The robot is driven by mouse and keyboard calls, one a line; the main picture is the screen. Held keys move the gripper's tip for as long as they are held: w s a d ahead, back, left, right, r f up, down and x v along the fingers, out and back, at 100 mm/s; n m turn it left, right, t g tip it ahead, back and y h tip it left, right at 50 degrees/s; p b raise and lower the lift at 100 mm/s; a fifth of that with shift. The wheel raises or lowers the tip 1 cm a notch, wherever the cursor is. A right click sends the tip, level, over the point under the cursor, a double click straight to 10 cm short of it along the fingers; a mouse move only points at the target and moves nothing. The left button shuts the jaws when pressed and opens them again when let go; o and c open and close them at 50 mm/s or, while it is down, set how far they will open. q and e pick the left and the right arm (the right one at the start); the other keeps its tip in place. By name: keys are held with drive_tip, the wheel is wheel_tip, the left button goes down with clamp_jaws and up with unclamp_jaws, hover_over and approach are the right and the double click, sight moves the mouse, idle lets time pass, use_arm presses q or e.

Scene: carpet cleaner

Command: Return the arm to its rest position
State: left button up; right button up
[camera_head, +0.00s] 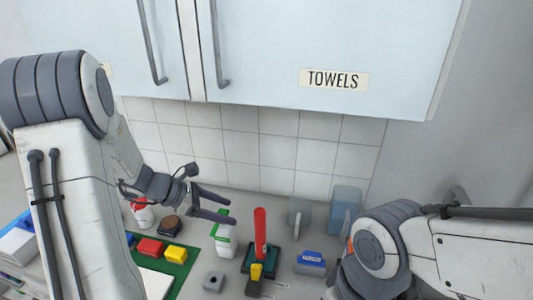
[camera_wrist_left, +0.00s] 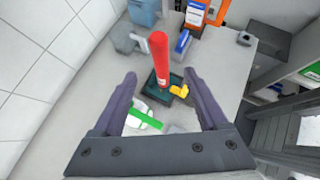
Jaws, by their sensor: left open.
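My left gripper (camera_head: 213,203) is open and empty above the counter, its two fingers spread apart. In the left wrist view the left gripper (camera_wrist_left: 160,100) also shows open with nothing between its fingertips but the scene beyond. My left arm (camera_head: 85,200) comes in from the left and is raised and bent. My right arm (camera_head: 385,250) shows at the lower right, and its gripper is out of view. A red upright cylinder (camera_head: 260,232) stands on a dark green base with a yellow part, to the right of the left gripper.
Red and yellow blocks (camera_head: 151,248) sit on a green mat (camera_head: 180,270). A blue container (camera_head: 344,205) stands at the back right.

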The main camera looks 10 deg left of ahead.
use_arm(q)
drive_tip(key=s+d+m+g+y+b, duration=0.25)
drive_tip(key=s+d+m+g, duration=0.35)
drive_tip(key=s+d+m, duration=0.6)
drive_tip(key=s+d+f+m+y+b, duration=0.1)
drive_tip(key=s+d+m+y+b, duration=0.1)
drive_tip(key=s+m, duration=0.3)
drive_tip(key=s+d+f+m+y+b, duration=0.1)
drive_tip(key=s+d+m+y, duration=0.2)
drive_tip(key=m, duration=1.1)
drive_tip(key=s+d, duration=0.1)
drive_tip(key=s, duration=0.2)
drive_tip(key=shift+s+f+m+t+b, duration=0.2)
drive_tip(key=shift+s+m+t+b, duration=0.1)
drive_tip(key=shift+b, duration=0.1)
